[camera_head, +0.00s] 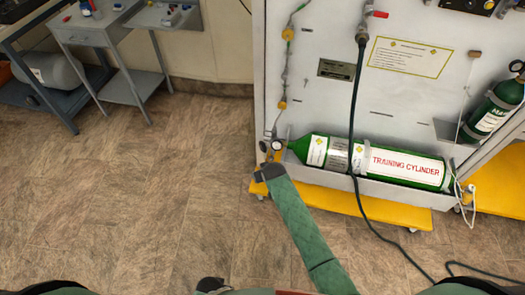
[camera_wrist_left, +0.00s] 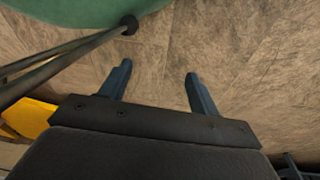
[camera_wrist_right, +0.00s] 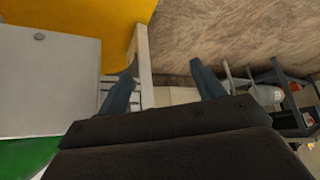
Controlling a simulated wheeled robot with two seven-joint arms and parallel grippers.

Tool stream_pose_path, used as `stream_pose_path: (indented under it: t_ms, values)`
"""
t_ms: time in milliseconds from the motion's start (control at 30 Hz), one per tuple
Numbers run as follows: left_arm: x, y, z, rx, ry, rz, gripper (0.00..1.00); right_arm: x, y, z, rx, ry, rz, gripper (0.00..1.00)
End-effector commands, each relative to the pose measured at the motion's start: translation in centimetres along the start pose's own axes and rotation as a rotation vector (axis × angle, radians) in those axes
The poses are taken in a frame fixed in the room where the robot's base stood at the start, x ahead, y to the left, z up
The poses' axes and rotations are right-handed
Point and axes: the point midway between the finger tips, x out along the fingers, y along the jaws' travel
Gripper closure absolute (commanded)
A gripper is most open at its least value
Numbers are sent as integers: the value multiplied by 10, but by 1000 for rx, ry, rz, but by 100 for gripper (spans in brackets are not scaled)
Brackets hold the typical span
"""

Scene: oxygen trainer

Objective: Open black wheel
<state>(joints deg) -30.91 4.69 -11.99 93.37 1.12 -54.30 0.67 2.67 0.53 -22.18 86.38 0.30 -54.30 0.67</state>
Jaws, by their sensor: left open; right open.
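The green training cylinder (camera_head: 335,158) lies on its side in a tray of the white panel stand (camera_head: 330,95). A round gauge (camera_head: 278,145) is at its left, valve end. A small dark shape beside the gauge may be the black wheel; it is too small to tell. My right gripper (camera_head: 265,167) is at this end, just below and left of the gauge. In the right wrist view its two fingers (camera_wrist_right: 160,70) are apart with nothing held; no wheel can be made out there. My left gripper (camera_wrist_left: 158,70) is open and empty above the floor.
A black hose (camera_head: 354,120) hangs in front of the cylinder. The yellow base (camera_head: 345,205) juts out below the tray. A smaller green cylinder (camera_head: 494,108) is at the right. A grey side table (camera_head: 85,36) stands back left. The floor at left is clear.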

Motion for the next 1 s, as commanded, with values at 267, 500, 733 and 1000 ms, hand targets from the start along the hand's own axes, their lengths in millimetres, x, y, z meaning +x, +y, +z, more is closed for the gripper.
stream_pose_path:
  t_ms: [267,500,733,1000]
  values:
    - [3,17,-16,7,55,24,38,30,-62,-111,-193,74,14,33]
    - [-11,35,-37,12,115,53,38,50,-114,-176,-424,58,106,33]
    - [-38,53,-64,17,181,87,38,70,-140,-203,-682,-29,285,33]
    - [-86,71,-94,22,259,127,38,87,-131,-197,-952,-210,583,33]
